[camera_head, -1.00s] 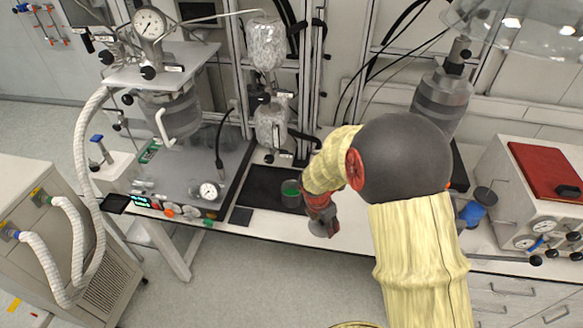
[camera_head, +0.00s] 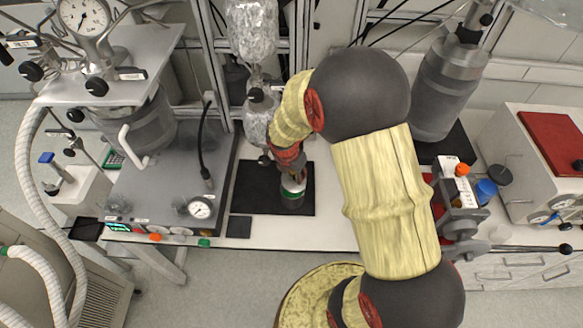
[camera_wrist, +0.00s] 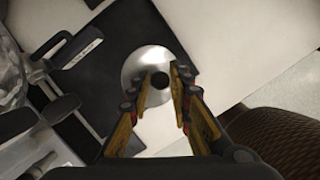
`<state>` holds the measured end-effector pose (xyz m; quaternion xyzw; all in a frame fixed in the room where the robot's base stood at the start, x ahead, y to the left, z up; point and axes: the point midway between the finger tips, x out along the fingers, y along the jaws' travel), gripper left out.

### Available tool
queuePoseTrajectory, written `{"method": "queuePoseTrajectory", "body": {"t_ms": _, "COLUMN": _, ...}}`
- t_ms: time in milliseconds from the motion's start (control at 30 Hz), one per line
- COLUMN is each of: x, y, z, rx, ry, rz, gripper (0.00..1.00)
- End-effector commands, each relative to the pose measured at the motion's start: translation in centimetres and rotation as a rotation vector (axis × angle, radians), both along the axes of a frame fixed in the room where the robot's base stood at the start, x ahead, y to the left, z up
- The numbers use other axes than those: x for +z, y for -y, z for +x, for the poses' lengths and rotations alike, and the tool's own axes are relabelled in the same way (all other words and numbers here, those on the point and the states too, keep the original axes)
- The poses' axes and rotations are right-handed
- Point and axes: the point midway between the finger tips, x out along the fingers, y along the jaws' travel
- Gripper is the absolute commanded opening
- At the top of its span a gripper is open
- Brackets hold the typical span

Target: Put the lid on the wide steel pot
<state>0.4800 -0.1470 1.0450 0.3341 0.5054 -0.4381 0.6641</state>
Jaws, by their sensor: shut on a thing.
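The lid (camera_wrist: 136,66) is a shiny steel disc with a dark knob at its middle, seen below my gripper in the wrist view. My gripper (camera_wrist: 162,78) is shut on the lid at its knob. In the head view the wide steel pot (camera_head: 292,201) stands on a black mat, with green showing near its top. My gripper (camera_head: 292,175) is right above the pot there. The lid is mostly hidden by my gripper in the head view. I cannot tell whether the lid touches the pot's rim.
The black mat (camera_head: 252,196) lies on the white bench. A reactor stand with a gauge (camera_head: 200,208) is to the left, foil-wrapped vessels (camera_head: 252,30) behind. A clamp device (camera_head: 462,212), a blue cap (camera_head: 486,190) and a box with a red top (camera_head: 556,142) are to the right.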

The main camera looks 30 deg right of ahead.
Motion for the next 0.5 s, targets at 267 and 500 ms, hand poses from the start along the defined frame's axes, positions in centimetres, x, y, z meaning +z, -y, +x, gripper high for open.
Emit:
{"method": "queuePoseTrajectory", "body": {"t_ms": 267, "x": -1.9, "y": 0.0, "z": 0.0, "rx": -0.001, "ry": 0.001, "rz": 0.0, "gripper": 0.0}}
{"method": "queuePoseTrajectory", "body": {"t_ms": 500, "x": -4.0, "y": 0.0, "z": 0.0, "rx": -0.001, "ry": 0.0, "rz": 0.0, "gripper": 0.0}}
